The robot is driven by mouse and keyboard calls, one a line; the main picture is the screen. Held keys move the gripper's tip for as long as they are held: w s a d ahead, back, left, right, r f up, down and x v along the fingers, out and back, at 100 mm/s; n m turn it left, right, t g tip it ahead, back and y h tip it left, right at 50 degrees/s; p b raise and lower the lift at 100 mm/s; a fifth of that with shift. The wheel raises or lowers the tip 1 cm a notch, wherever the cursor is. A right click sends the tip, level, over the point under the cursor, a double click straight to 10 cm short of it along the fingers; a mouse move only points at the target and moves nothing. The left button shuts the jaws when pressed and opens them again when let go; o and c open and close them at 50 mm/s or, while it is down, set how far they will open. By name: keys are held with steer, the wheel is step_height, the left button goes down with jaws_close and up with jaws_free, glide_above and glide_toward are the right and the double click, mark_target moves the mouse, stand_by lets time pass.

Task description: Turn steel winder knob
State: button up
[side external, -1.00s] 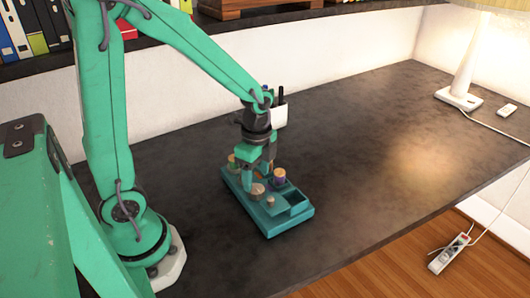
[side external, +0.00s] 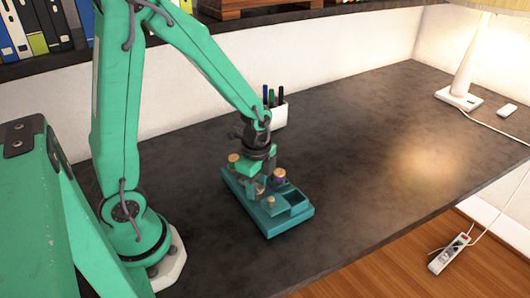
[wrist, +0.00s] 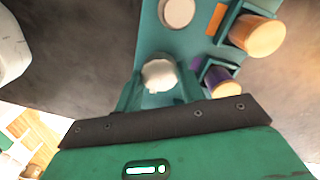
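A teal board (side external: 291,221) with several knobs lies on the dark desk. In the wrist view, a pale, silvery round knob (wrist: 160,75), which looks like the steel winder knob, sits between the two fingers of my gripper (wrist: 159,88). The fingers are close on both sides of it; I cannot tell whether they press on it. In the side view my gripper (side external: 257,180) is down at the board and partly hides this knob. Another pale round knob (wrist: 178,12) stands beyond it in the wrist view.
A wood-topped knob (wrist: 258,35) and a purple-sided one (wrist: 225,88) stand close on the right in the wrist view. A white pen holder (side external: 279,115) is behind the board. A lamp (side external: 463,75) stands at the far right; the desk between is clear.

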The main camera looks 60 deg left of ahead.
steer(key=shift+n, duration=0.5)
steer(key=shift+c, duration=0.2)
steer(key=n, duration=0.9)
steer(key=shift+a+n, duration=0.1)
steer(key=shift+n, duration=0.3)
steer(key=n, duration=0.3)
steer(key=shift+n, duration=0.3)
steer(key=n, duration=1.1)
steer(key=shift+n, duration=0.3)
steer(key=o, duration=1)
